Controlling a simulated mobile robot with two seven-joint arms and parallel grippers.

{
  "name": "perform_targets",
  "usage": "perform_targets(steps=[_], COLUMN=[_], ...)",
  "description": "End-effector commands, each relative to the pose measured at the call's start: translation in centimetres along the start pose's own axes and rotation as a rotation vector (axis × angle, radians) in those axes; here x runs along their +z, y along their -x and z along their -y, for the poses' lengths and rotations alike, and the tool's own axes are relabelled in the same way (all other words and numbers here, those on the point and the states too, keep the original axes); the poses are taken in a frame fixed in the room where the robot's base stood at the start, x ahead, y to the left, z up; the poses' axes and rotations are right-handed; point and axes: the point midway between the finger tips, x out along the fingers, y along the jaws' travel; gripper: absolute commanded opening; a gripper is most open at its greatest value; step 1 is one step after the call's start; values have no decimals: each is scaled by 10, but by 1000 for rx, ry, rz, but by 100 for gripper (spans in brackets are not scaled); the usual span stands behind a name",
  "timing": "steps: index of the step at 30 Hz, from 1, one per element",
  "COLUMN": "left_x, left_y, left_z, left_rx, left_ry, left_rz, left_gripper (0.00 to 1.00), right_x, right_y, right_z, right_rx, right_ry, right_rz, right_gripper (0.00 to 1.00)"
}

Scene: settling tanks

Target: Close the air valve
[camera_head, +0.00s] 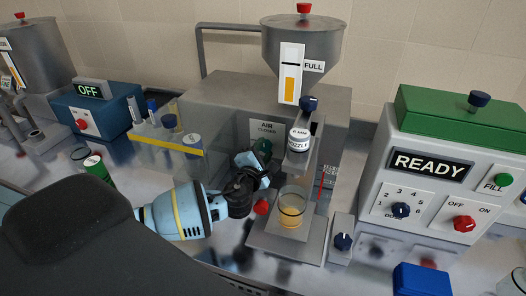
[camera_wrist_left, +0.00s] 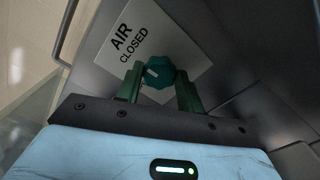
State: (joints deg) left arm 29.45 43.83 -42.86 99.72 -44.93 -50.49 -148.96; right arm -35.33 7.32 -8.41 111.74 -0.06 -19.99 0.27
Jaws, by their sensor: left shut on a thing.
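The air valve is a small teal knob (camera_wrist_left: 158,74) on a plate (camera_wrist_left: 185,50) marked AIR and CLOSED. A pale mark on the knob lies on the side toward the word CLOSED. In the head view, the knob (camera_head: 264,146) sits on the front of the grey tank housing, partly hidden by my gripper. My left gripper (camera_head: 258,162) reaches it from the lower left. In the left wrist view, the two fingers (camera_wrist_left: 159,88) are shut on the knob, one on each side. My right gripper is not in view.
A glass of amber liquid (camera_head: 291,208) stands under the nozzle (camera_head: 299,140), right of my gripper. A red knob (camera_head: 262,207) is close below the hand. A READY panel (camera_head: 432,165) stands at right. A clear tray with jars (camera_head: 165,150) is at left.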

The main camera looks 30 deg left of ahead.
Motion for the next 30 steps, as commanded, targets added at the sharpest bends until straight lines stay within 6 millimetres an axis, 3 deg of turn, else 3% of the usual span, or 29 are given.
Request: perform_targets(steps=[20, 21, 25, 30], left_x=[0, 0, 0, 0], left_y=[0, 0, 0, 0], left_z=[0, 0, 0, 0], left_rx=[1, 1, 1, 0], left_ry=[-62, -62, -60, -59], left_rz=[-1, -1, -1, -1], left_gripper=[14, 41, 58, 59], right_x=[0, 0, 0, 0], right_y=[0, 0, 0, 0], right_z=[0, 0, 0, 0], right_rx=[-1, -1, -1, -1], right_ry=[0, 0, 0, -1], right_rz=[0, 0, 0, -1], right_gripper=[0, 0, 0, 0])
